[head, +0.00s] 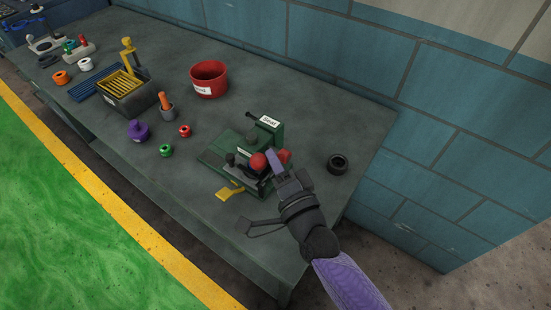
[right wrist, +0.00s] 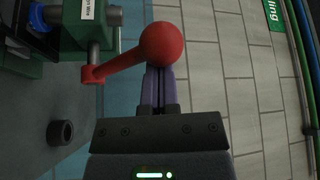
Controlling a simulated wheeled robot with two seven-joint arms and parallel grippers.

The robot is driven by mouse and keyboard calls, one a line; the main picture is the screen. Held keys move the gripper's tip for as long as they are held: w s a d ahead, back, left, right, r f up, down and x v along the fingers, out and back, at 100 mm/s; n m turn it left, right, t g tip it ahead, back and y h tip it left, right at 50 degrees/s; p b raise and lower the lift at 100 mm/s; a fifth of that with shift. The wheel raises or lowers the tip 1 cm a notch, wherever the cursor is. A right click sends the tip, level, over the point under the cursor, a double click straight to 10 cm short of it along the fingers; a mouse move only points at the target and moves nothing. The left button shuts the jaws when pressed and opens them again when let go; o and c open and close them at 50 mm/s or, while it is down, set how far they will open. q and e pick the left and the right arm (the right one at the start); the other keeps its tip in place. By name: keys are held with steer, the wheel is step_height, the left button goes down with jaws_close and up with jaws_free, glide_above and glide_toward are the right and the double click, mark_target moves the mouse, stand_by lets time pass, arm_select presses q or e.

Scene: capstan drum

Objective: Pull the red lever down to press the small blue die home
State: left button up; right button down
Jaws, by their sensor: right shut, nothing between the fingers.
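The green press (head: 268,131) stands on the bench with a white label on top. Its red lever (head: 258,161) has a round ball knob, and another red part shows on the far side of my fingers. My right gripper (head: 273,160) is shut and empty, with its fingertips at the lever. In the right wrist view the red lever (right wrist: 167,46) runs up from its pivot to the ball, which covers the tips of my right gripper (right wrist: 161,78). I cannot tell whether they touch. The small blue die cannot be made out. My left gripper is not in view.
A dark ring (head: 338,164) lies right of the press, and a yellow piece (head: 229,191) in front of it. A red bucket (head: 209,79), a purple knobbed piece (head: 138,131) and a slotted box (head: 126,96) stand further left. A tiled wall (head: 340,55) borders the bench behind.

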step_height(320, 180, down, 8)
steer(key=s+a+n+t+y+b, duration=0.1)
steer(key=n+y+b, duration=0.3)
steer(key=n+b, duration=0.4)
steer(key=s+b, duration=0.1)
steer(key=b, duration=0.1)
steer(key=shift+s+a+b, duration=0.3)
steer(key=shift+a+b, duration=0.1)
steer(key=shift+f, duration=0.1)
steer(key=v, duration=1)
steer(key=shift+w, duration=0.1)
